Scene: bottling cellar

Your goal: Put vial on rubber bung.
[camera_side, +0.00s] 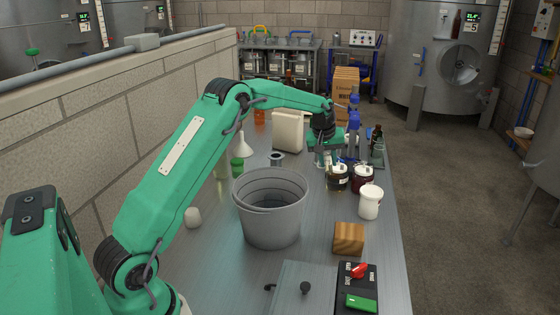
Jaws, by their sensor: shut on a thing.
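My gripper (325,158) is at the far part of the bench, pointing down beside the dark jars. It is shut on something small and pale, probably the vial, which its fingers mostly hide. I cannot make out the vial's shape, or whether it touches anything below. I cannot pick out the rubber bung with certainty. A small off-white rounded piece (192,217) stands alone at the left of the bench, far from my gripper.
A large grey bucket (270,228) stands mid-bench. Dark jars (338,182), a white tub (370,205) and a wooden block (349,239) stand to its right. A cream canister (288,132) and a funnel (243,145) stand behind. Bare bench (215,260) lies front left.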

